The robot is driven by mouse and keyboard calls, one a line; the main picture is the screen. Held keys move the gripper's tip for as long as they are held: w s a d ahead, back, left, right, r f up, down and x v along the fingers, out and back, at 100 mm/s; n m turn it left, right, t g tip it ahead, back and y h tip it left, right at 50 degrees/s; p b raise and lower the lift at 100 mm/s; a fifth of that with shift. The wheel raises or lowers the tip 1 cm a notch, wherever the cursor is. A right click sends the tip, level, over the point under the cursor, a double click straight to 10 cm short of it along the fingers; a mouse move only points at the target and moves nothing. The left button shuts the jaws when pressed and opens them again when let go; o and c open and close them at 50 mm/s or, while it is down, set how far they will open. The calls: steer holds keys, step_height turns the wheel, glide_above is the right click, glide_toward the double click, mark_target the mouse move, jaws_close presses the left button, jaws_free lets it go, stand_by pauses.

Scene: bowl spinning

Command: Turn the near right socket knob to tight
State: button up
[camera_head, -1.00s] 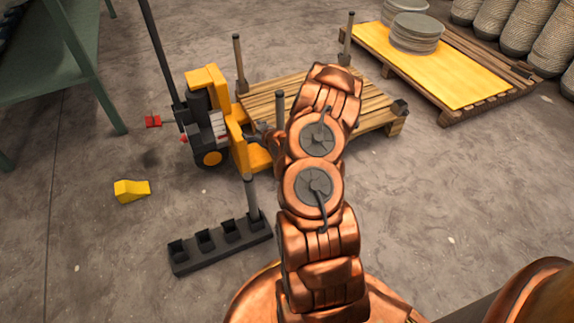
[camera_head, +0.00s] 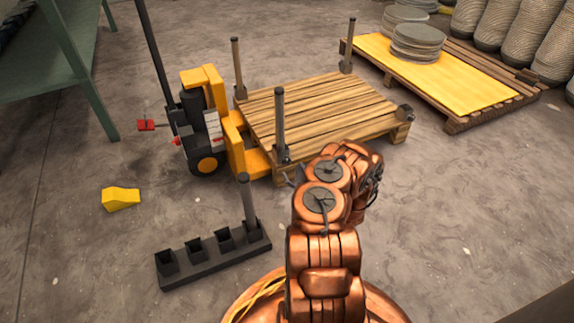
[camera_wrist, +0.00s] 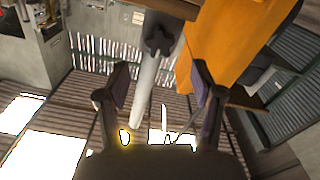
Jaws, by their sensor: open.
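A wooden pallet (camera_head: 320,112) has dark sockets at its corners. Grey posts stand upright in three of them. The socket nearest me (camera_head: 282,154) holds a post (camera_head: 280,118); the right corner socket (camera_head: 404,112) shows no post. My gripper (camera_head: 291,180) is partly hidden by my arm, just below and in front of the nearest socket. In the wrist view my gripper (camera_wrist: 160,92) is open. A dark lobed knob (camera_wrist: 158,38) is ahead of the fingertips, in front of a grey post (camera_wrist: 146,85). The fingers are apart from the knob. Its tightness cannot be told.
A yellow pallet truck (camera_head: 205,130) stands at the pallet's left. A dark rack (camera_head: 212,256) with one upright post (camera_head: 246,205) sits in front. A yellow wedge (camera_head: 121,198) lies left. Another pallet (camera_head: 470,122) bears grey discs.

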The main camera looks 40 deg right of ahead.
mark_target(287, 161)
steer(key=b+x, duration=0.2)
steer(key=x, duration=0.2)
steer(key=shift+w+f+b, duration=0.2)
steer(key=shift+w+b, duration=0.2)
steer(key=shift+r+b+x, duration=0.2)
steer(key=shift+b+x, duration=0.2)
steer(key=shift+x, duration=0.55)
steer(key=shift+d, duration=0.1)
steer(key=shift+c, duration=0.2)
steer(key=c, duration=1.1)
